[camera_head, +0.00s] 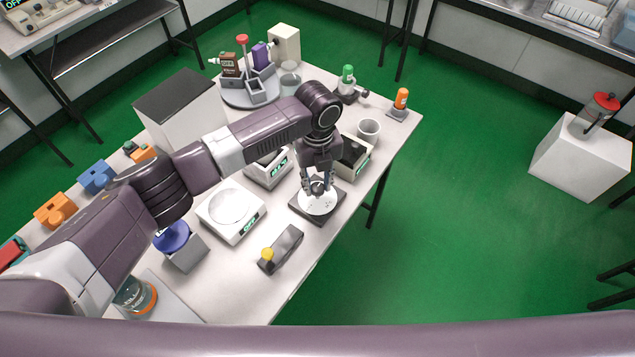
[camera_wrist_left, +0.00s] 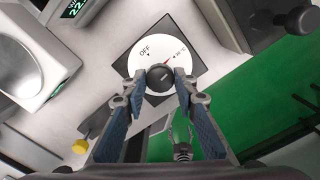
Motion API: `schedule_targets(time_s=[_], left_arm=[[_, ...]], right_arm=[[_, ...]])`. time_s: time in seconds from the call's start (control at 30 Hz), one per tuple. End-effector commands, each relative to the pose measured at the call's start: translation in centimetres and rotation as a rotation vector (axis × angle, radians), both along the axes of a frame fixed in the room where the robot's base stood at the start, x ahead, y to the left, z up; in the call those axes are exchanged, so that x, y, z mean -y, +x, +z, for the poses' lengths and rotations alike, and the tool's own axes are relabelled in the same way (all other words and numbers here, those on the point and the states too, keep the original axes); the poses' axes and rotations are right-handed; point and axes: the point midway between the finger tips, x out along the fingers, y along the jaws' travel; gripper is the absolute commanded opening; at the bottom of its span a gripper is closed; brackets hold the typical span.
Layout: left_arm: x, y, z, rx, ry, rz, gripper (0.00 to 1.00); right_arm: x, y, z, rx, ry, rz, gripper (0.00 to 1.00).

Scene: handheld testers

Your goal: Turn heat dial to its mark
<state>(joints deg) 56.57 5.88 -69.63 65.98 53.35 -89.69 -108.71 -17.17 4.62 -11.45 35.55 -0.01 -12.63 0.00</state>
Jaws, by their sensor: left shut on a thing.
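The heat dial is a white disc (camera_head: 318,203) on a dark square base (camera_head: 300,209) near the table's front edge.
A white scale (camera_head: 232,208) stands left of the dial and a box with a green display (camera_head: 352,157) behind it. A dark block with a yellow knob (camera_head: 268,254) lies in front. A grey cup (camera_head: 368,130) stands behind right. The green floor lies beyond the table's right edge.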

Motion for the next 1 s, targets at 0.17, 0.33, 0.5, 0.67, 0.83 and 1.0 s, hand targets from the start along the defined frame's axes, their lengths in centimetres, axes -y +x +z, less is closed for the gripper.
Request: schedule_targets(time_s=[0.17, 0.33, 0.5, 0.67, 0.83, 1.0], left_arm=[[0.1, 0.17, 0.24, 0.004, -0.003, -0.082, 0.02], [0.1, 0.17, 0.26, 0.005, -0.003, -0.127, 0.02], [0.1, 0.18, 0.28, 0.005, -0.003, -0.143, 0.02], [0.1, 0.19, 0.28, 0.005, -0.003, -0.145, 0.02], [0.1, 0.2, 0.29, 0.006, -0.003, -0.144, 0.02], [0.07, 0.15, 0.21, 0.004, -0.002, -0.144, 0.43]], right_arm=[[-0.19, -0.02, -0.08, 0.0, 0.002, -0.001, 0.66], [-0.25, -0.03, -0.12, -0.001, 0.003, -0.001, 0.66], [-0.23, -0.04, -0.13, -0.001, 0.003, -0.001, 0.66], [-0.23, -0.05, -0.13, -0.001, 0.003, -0.001, 0.66], [-0.22, -0.05, -0.12, -0.001, 0.003, -0.001, 0.66], [-0.21, -0.05, -0.13, 0.0, 0.002, -0.001, 0.66]])
